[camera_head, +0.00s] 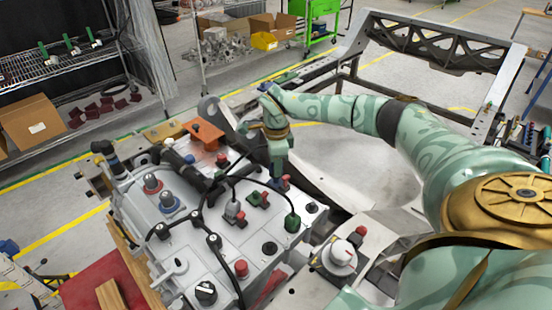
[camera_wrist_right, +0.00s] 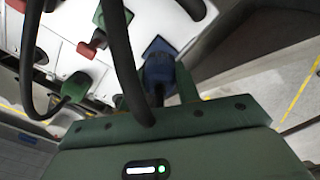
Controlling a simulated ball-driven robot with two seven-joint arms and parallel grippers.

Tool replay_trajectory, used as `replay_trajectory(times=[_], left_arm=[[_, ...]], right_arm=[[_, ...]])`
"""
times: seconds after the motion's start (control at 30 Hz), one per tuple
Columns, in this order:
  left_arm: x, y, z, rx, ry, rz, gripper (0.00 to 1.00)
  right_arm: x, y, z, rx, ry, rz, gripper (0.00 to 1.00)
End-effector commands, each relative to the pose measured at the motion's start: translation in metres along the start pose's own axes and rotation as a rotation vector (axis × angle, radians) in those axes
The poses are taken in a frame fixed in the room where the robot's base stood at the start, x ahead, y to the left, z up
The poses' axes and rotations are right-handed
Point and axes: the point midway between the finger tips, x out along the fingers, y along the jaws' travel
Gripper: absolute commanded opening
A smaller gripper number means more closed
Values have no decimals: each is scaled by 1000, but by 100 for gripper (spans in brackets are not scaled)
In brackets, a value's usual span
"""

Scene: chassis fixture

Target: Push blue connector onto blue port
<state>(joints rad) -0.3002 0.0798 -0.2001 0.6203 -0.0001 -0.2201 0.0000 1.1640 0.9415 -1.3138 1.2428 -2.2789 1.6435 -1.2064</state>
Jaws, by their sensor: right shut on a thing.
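My right gripper (camera_head: 279,172) points down over the right part of the white chassis block. In the right wrist view the blue connector (camera_wrist_right: 160,76) sits between the two green fingers (camera_wrist_right: 153,96), which are shut on it. A blue square face (camera_wrist_right: 157,46), apparently the blue port, shows directly beyond the connector, in line with it. I cannot tell whether the connector is fully seated or only against it. My left gripper is not in view.
A black cable loops close by the gripper. A green connector (camera_head: 292,223) and a red-tipped one (camera_head: 240,218) stand on the white block (camera_head: 225,250). A red knob (camera_head: 241,268) and a black knob (camera_head: 205,292) rise near the front. Grey frame rails lie right.

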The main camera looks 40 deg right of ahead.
Motion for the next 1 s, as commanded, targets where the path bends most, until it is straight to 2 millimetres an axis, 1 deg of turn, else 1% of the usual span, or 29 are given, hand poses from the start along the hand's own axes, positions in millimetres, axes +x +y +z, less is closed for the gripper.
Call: replay_trajectory(times=[0.4,1.0], left_arm=[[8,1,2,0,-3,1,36],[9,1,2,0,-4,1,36]], right_arm=[[18,0,0,0,1,1,0],[21,0,0,0,0,0,0]])
